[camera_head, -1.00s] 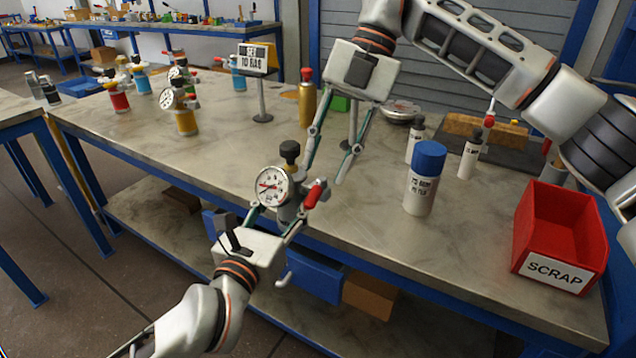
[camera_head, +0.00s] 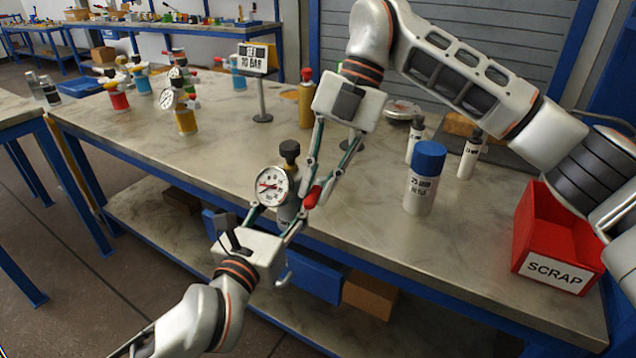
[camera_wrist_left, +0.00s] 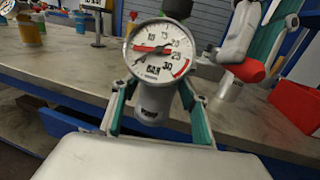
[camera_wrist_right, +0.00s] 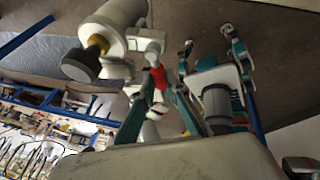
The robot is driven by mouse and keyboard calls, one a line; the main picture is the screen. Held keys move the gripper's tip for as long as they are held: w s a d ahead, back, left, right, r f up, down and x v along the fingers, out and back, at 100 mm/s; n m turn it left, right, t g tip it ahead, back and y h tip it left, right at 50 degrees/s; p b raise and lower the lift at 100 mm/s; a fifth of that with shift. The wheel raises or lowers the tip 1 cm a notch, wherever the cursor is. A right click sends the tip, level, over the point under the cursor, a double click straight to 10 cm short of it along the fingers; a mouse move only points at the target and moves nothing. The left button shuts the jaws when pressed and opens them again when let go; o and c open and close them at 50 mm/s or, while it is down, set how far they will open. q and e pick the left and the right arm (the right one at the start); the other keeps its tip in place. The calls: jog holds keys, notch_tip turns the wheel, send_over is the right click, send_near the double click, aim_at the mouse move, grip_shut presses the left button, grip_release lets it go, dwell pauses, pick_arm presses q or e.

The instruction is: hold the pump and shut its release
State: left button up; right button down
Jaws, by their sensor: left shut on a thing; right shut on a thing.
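The pump (camera_head: 286,212) is a grey cylinder with a white round gauge (camera_head: 271,186), a black knob (camera_head: 290,149) on top and a red release lever (camera_head: 312,197) on its right side. My left gripper (camera_head: 270,216) is shut around the pump's grey body and holds it upright by the table's front edge. The left wrist view shows the body (camera_wrist_left: 154,104) between the fingers and the gauge needle pointing left. My right gripper (camera_head: 313,190) comes from above, shut on the red lever, which also shows between its fingers in the right wrist view (camera_wrist_right: 158,78).
A white bottle with a blue cap (camera_head: 424,180) and a red SCRAP bin (camera_head: 550,262) stand to the right. A sign on a stand (camera_head: 254,60) and gauged vessels (camera_head: 184,120) are further back left. The table's front left stretch is clear.

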pick_arm(q)
jog(key=shift+r, duration=0.1)
pick_arm(e)
jog(key=shift+d+n, duration=0.1)
jog(key=shift+n, duration=0.2)
jog(key=shift+w+d+n+g+h, duration=0.1)
jog(key=shift+d+n+g+h, duration=0.45)
jog(key=shift+n, duration=1.1)
jog(key=shift+w+d+n+g+h, duration=0.2)
jog(key=shift+d+n+h, duration=0.6)
jog(key=shift+n, duration=0.9)
jog(key=shift+w+d+n+g+h, duration=0.1)
jog(key=shift+d+n+g+h, duration=0.3)
jog(key=shift+n+h, duration=0.9)
jog(key=shift+n+y, duration=0.35)
jog(key=shift+n, duration=0.1)
jog(key=c, duration=2)
grip_release()
jog(key=shift+a, duration=0.1)
